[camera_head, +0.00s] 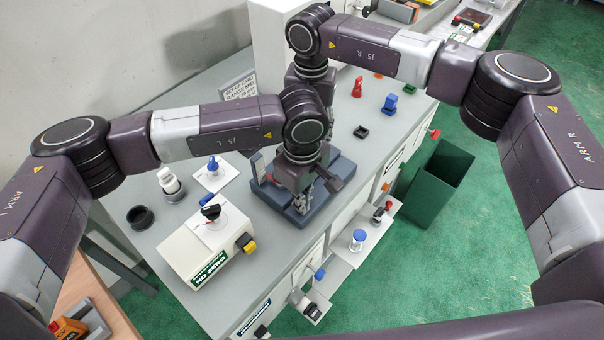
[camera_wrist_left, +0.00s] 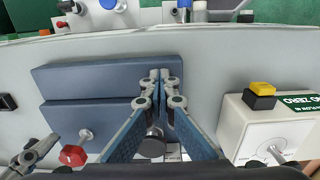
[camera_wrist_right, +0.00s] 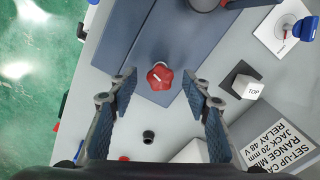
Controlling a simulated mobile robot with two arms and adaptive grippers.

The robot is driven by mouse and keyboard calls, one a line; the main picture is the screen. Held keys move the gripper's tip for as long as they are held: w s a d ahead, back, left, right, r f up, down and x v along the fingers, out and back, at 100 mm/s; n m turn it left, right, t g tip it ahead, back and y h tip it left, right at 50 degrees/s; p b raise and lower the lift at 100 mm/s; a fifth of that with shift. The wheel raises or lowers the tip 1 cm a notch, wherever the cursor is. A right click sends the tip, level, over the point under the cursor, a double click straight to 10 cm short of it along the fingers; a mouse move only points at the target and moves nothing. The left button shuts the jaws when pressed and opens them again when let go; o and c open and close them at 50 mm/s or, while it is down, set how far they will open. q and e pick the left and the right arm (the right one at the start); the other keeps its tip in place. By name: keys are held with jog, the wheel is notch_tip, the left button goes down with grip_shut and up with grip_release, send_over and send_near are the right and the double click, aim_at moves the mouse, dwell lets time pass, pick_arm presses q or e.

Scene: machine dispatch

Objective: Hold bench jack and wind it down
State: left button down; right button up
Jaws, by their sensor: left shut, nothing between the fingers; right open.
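The bench jack is a blue-grey stepped block; in the head view (camera_head: 343,168) it sits on the bench, partly covered by my arms. Its red knob (camera_wrist_right: 159,76) shows in the right wrist view. My right gripper (camera_wrist_right: 158,82) is open there, with its fingers either side of the knob and apart from it. My left gripper (camera_wrist_left: 161,78) is shut and empty over the jack's blue-grey body (camera_wrist_left: 95,76) in the left wrist view; I cannot tell whether it touches. In the head view my left gripper (camera_head: 303,201) is at the jack, and the right fingers are hidden.
A cream box (camera_head: 208,262) with a black switch and yellow button stands left of the jack. A white block marked TOP (camera_wrist_right: 248,86) and a set-up card (camera_wrist_right: 280,140) reading "JACK 20 mm" are near the jack. A green bin (camera_head: 440,180) stands on the floor at right.

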pick_arm(q)
jog(key=shift+s+a+f, duration=0.15)
jog(key=shift+s+f, duration=0.1)
jog(key=shift+f, duration=0.1)
pick_arm(e)
jog(key=shift+r, duration=1.95)
pick_arm(q)
jog(key=shift+r, duration=0.1)
jog(key=shift+w+r+p, duration=0.25)
jog(key=shift+r+p, duration=0.05)
jog(key=shift+r, duration=0.55)
pick_arm(e)
jog(key=shift+w+d+r, duration=0.1)
jog(key=shift+w, duration=0.15)
pick_arm(q)
jog(key=shift+r+p, duration=0.35)
jog(key=shift+r, duration=1.15)
pick_arm(e)
jog(key=shift+s+r, duration=0.15)
jog(key=shift+r, duration=0.3)
pick_arm(q)
jog(key=shift+r, duration=1.25)
pick_arm(e)
jog(key=shift+r, duration=0.2)
